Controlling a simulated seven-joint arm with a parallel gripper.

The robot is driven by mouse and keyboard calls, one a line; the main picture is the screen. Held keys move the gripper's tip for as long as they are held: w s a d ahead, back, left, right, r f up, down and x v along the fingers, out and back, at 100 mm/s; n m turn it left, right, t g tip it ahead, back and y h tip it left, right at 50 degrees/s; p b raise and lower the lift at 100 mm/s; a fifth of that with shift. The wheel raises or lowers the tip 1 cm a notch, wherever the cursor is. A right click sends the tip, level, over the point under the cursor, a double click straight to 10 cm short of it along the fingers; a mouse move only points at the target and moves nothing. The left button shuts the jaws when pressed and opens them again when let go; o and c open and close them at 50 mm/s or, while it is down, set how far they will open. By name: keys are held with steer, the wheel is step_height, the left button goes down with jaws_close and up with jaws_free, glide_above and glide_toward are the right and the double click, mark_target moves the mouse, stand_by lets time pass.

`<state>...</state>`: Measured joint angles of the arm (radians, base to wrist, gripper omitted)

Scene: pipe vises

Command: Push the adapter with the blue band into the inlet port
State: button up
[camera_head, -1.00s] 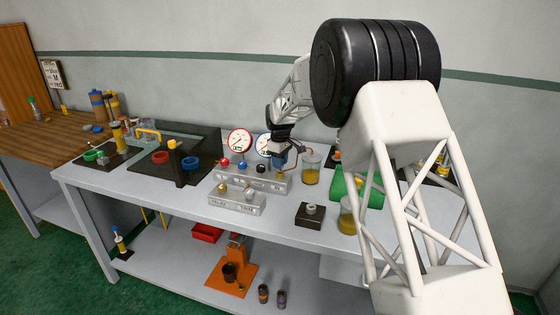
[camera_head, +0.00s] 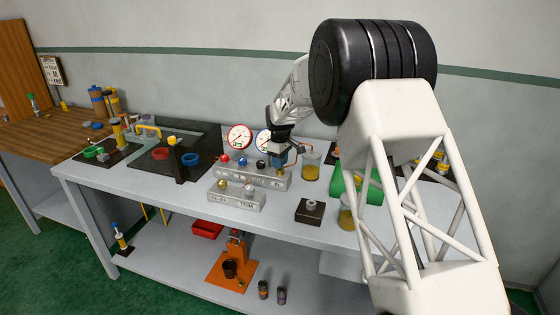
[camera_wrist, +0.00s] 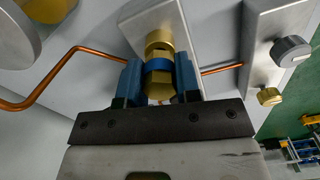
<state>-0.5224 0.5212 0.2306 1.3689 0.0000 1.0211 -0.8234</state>
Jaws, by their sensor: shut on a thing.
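The brass adapter with the blue band (camera_wrist: 158,66) is between the two blue-grey fingers of my gripper (camera_wrist: 160,80) in the wrist view. The fingers are shut on it at either side. Its brass end points up the picture toward a grey metal block (camera_wrist: 148,17) with brass on it. I cannot tell whether the end is inside a port or only in line with it. In the head view my gripper (camera_head: 281,152) is at the right part of the grey manifold (camera_head: 252,175), below the gauges. The adapter is too small to make out there, and no inlet port shows clearly.
A copper pipe (camera_wrist: 85,50) runs close by the fingers. A smaller block (camera_head: 236,198) with knobs stands in front of the manifold. A beaker (camera_head: 310,165) stands close right of my gripper. A dark block (camera_head: 310,211) sits farther forward, with free bench around it.

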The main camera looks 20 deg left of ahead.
steer(key=shift+f, duration=0.4)
steer(key=o, duration=1)
steer(key=shift+o, duration=0.2)
steer(key=shift+r, duration=3.95)
